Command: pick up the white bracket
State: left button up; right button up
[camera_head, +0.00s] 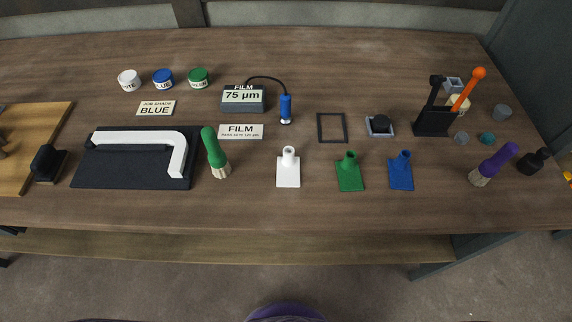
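A white bent bracket (178,153) lies on a black mat (130,174) at the left of the wooden table. One long arm of it runs left to right along the mat's back, and its right end turns toward the front. Its left end is at a dark piece at the mat's left back. Neither of my grippers is in view, and nothing touches the bracket from above.
White (288,172), green (349,175) and blue (401,174) flat-bladed pieces lie at the middle. The table's front strip is clear.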

aim_at(288, 166)
jog(key=j+z, duration=0.2)
jog(key=j, duration=0.25)
jog(key=k+j+z, duration=0.1)
jog(key=j+z, duration=0.15)
jog(key=j, duration=0.15)
jog(key=k+j+z, duration=0.2)
jog(key=j, duration=0.2)
jog(key=i+j, duration=0.05)
